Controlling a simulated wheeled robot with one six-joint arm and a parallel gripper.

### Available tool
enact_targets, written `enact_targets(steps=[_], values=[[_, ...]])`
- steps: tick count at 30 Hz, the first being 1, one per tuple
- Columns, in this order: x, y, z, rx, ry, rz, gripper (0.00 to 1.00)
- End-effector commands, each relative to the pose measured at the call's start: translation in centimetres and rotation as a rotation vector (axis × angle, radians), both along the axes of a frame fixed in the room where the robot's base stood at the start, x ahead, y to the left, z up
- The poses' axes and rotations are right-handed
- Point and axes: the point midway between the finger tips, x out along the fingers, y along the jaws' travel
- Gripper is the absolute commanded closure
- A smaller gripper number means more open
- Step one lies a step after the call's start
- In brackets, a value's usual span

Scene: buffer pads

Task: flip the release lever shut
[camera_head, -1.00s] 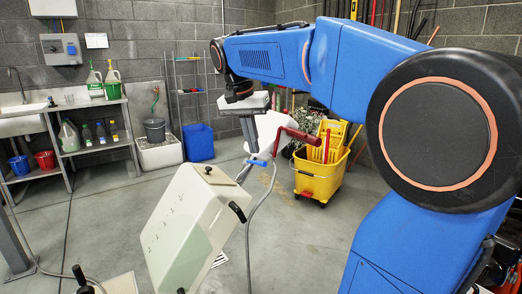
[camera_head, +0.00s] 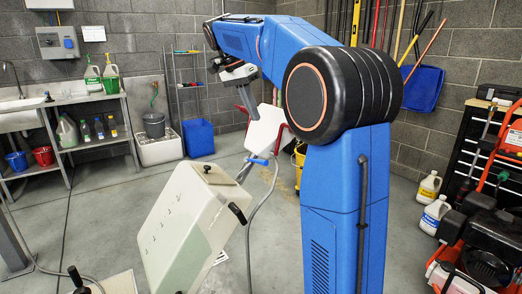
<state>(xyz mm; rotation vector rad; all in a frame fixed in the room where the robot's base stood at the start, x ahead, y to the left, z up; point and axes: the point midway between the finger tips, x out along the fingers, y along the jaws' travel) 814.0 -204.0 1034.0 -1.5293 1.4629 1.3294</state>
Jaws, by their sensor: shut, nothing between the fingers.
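The cream floor machine (camera_head: 185,232) stands tilted in the middle of the floor. Its white head (camera_head: 263,132) with red handle parts (camera_head: 243,109) is on the shaft behind the tank, partly hidden by my arm. A small blue lever-like part (camera_head: 257,161) sits on the shaft below the head; I cannot tell for certain that it is the release lever, or how it is set. My gripper (camera_head: 249,112) points down at the upper left of the white head, shut and empty. Whether it touches the head cannot be told.
A grey hose (camera_head: 251,225) hangs from the shaft to the floor. A yellow mop bucket (camera_head: 299,160) is mostly hidden behind my arm. White jugs (camera_head: 433,213) and a red machine (camera_head: 470,262) stand at right. A sink bench (camera_head: 93,141) and blue bin (camera_head: 198,138) are at the back left.

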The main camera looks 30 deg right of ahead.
Motion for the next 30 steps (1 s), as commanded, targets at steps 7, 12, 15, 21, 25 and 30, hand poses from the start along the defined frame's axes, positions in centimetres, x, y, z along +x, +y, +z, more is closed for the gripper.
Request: enact_targets(steps=[7,12,15,21,25,30], values=[[-0.2,-0.2,-0.7,0.001,0.002,0.000,1.00],[-0.5,-1.0,-2.8,0.001,0.001,0.000,1.00],[-0.7,-1.6,-4.5,0.001,0.003,0.001,1.00],[-1.2,-2.7,-7.9,0.001,0.004,0.001,1.00],[-1.5,-3.2,-9.9,0.001,0.003,0.002,1.00],[-2.0,-2.1,-11.7,0.000,0.001,0.003,1.00]])
